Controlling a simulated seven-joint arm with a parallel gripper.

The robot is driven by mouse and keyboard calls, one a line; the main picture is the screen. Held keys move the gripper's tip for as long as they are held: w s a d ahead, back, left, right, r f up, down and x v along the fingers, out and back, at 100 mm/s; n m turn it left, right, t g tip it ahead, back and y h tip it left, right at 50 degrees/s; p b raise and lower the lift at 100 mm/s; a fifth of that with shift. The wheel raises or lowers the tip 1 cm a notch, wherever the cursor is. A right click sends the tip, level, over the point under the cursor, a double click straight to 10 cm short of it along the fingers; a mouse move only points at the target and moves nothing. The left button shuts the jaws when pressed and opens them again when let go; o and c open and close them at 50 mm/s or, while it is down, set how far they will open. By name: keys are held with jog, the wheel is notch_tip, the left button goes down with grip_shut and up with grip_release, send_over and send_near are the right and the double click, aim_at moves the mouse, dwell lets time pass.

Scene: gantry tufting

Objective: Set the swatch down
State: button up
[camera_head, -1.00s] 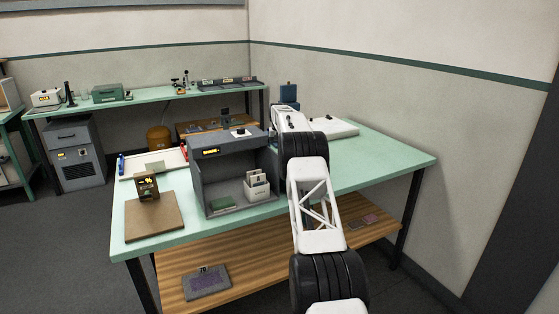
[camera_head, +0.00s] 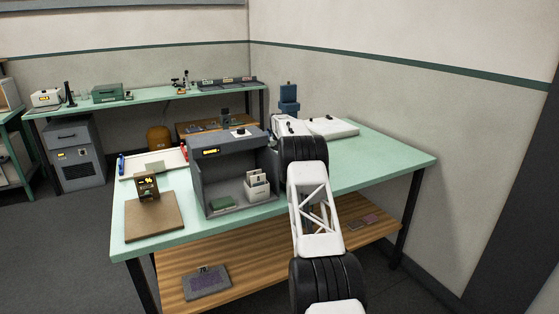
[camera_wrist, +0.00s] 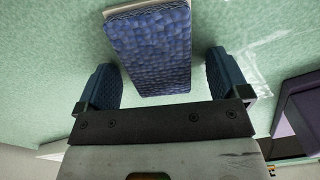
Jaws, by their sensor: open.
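In the wrist view, a blue textured block, which looks like the swatch (camera_wrist: 150,48), is by the pale green table top (camera_wrist: 50,50). One end shows a beige edge. My gripper (camera_wrist: 160,66) is open, with its two blue pads on either side of the swatch and a gap on both sides. Whether the swatch rests fully on the table is hard to tell. In the head view my arm hides the gripper and this swatch.
A grey open-fronted booth (camera_head: 236,168) stands left of my arm, holding a white card holder (camera_head: 256,187) and a green block (camera_head: 222,203). A brown board (camera_head: 153,217) lies further left. A white slab (camera_head: 333,127) and a blue upright object (camera_head: 289,97) are behind. The table's right part is clear.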

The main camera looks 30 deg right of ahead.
jog(key=c, duration=1.1)
jog(key=shift+o, duration=0.2)
jog(key=shift+r, duration=0.1)
notch_tip(320, 180, up, 10)
dwell(0.5)
